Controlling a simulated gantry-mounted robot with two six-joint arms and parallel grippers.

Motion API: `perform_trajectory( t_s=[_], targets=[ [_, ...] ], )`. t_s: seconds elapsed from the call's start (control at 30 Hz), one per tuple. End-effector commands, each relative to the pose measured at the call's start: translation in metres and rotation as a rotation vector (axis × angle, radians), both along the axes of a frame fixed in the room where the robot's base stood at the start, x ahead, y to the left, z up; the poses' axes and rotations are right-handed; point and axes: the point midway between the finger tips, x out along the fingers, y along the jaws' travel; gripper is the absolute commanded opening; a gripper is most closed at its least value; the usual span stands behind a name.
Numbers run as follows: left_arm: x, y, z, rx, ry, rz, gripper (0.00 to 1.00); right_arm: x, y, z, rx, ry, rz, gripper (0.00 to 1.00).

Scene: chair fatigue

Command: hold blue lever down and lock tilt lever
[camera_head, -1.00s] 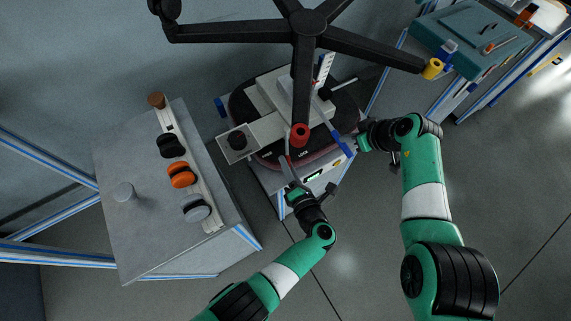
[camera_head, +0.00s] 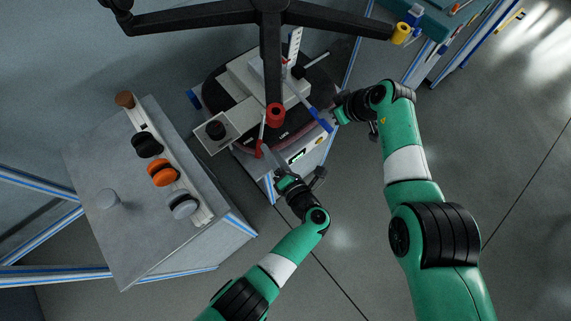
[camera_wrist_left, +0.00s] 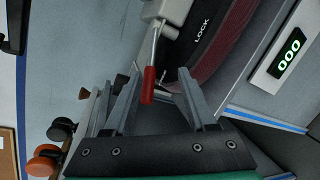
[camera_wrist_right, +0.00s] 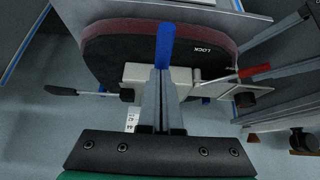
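The red-handled tilt lever (camera_wrist_left: 148,86) shows in the left wrist view below the grey mechanism, beside a "LOCK" label. My left gripper (camera_wrist_left: 160,85) is open, its fingers on either side of the red handle with gaps between. In the head view, the red handle (camera_head: 259,148) is just beyond my left gripper (camera_head: 273,160). The blue lever (camera_wrist_right: 165,46) sticks out past the fingertips of my right gripper (camera_wrist_right: 161,72), whose fingers are close together on it. In the head view, the blue lever (camera_head: 322,120) meets my right gripper (camera_head: 336,114) at the seat's right edge.
The upturned chair's black star base (camera_head: 205,17) hangs above the seat, with a red cap (camera_head: 275,115) near the levers. A lit display (camera_wrist_left: 289,52) is on the stand. Open floor lies at right.

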Motion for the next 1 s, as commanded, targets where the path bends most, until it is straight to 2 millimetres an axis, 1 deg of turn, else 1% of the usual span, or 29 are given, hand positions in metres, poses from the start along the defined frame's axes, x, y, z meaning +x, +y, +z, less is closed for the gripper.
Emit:
perform_trajectory(
  t_s=[0.03,0.2,0.3,0.4,0.57,0.93,1.0],
  targets=[
    [-0.007,-0.006,0.001,-0.003,-0.001,-0.004,0.57,-0.002,0.001,-0.005,-0.002,0.008,0.002,0.0],
    [-0.044,-0.031,0.01,-0.002,-0.001,-0.006,0.57,-0.003,0.001,-0.005,-0.002,0.008,0.002,0.0],
    [-0.061,-0.043,0.015,-0.003,0.001,-0.004,0.57,-0.003,0.001,-0.005,-0.002,0.009,0.002,0.0],
    [-0.073,-0.051,0.018,-0.001,0.001,-0.003,0.57,-0.003,0.0,-0.005,-0.002,0.009,0.002,0.0],
    [-0.081,-0.056,0.02,-0.002,0.001,0.0,0.57,-0.003,0.0,-0.005,-0.003,0.01,0.002,0.0],
    [-0.081,-0.056,0.021,0.001,0.003,0.001,0.57,-0.003,0.0,-0.005,-0.003,0.01,0.002,0.0],
    [-0.08,-0.058,0.02,0.018,0.016,-0.018,0.57,-0.003,0.0,-0.005,-0.003,0.01,0.002,0.0]
  ],
)
